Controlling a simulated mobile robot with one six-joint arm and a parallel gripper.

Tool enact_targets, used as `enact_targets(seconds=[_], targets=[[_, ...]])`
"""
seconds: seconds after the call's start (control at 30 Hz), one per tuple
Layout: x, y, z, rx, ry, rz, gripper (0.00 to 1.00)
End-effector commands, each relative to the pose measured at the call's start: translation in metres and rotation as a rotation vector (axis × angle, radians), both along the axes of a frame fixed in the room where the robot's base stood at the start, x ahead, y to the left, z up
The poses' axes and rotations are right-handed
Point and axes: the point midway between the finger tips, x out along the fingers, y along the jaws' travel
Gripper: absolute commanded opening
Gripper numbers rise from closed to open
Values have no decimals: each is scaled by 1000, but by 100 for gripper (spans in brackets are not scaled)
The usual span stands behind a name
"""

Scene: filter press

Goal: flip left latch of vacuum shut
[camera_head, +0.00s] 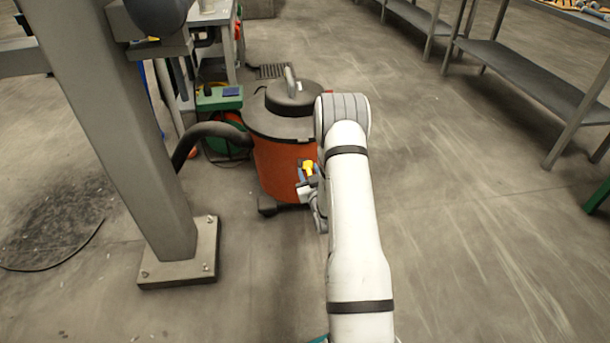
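The vacuum (276,168) stands upright on the floor, with an orange drum, a dark grey lid and a black hose on its left. A small yellow piece (308,167), which looks like a latch, shows at the drum's front right side. My gripper (306,186) is beside the drum, right at or just below the yellow piece. It is small here, and I cannot tell whether it touches the piece or whether its fingers are open. My white arm hides the vacuum's right side. No other latch can be made out.
A grey steel post (112,110) with a bolted foot stands left of the vacuum. A green box (219,98) and a workbench are behind it. Grey shelving (520,75) stands at the right. The floor between the arm and shelving is clear.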

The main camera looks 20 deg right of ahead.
Motion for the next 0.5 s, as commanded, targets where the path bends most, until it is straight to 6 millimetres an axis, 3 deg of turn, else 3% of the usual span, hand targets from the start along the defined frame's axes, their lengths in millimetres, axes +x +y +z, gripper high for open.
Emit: enact_targets(seconds=[0.07, 0.5], targets=[[0, 0, 0, 0, 0, 0, 37], [0, 0, 0, 0, 0, 0, 1]])
